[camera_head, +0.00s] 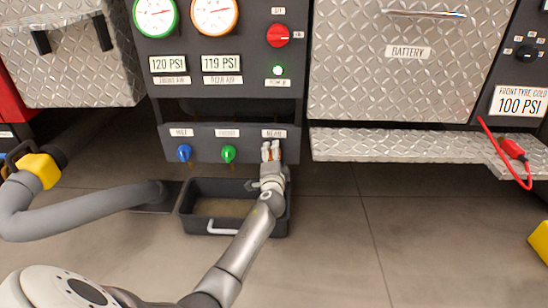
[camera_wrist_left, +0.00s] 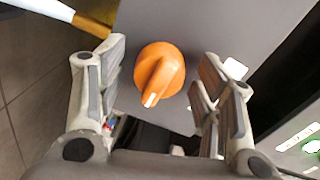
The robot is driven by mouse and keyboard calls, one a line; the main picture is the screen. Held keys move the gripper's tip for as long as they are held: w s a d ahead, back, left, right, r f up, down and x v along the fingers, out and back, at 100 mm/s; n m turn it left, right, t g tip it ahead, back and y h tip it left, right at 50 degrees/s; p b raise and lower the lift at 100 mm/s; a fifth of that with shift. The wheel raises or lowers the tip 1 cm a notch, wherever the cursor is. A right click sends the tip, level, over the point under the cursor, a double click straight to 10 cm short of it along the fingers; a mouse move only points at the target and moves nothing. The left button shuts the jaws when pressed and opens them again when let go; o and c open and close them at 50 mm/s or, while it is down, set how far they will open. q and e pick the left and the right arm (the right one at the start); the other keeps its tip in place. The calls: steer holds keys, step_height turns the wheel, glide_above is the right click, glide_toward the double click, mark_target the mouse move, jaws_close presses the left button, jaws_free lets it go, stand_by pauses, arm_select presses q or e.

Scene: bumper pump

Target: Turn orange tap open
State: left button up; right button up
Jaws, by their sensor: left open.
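The orange tap (camera_wrist_left: 160,75) shows large in the left wrist view, a round knob with a raised ridge. The white-marked end of the ridge points down and slightly left. My left gripper (camera_wrist_left: 161,88) is open, with one finger on each side of the tap and a gap to both. In the head view my left gripper (camera_head: 270,151) is at the panel under the right-hand label and hides most of the tap. A blue tap (camera_head: 184,152) and a green tap (camera_head: 228,153) sit to its left. My right gripper is not in view.
A dark tray (camera_head: 187,208) with a light handle stands on the floor below the taps, under my left arm. A grey hose (camera_head: 85,210) with a yellow fitting lies at left. A metal ledge (camera_head: 400,142) juts out right of the taps.

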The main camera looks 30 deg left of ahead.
arm_select(q)
steer(key=v, duration=0.7)
steer(key=shift+s, duration=0.3)
steer(key=shift+d, duration=0.1)
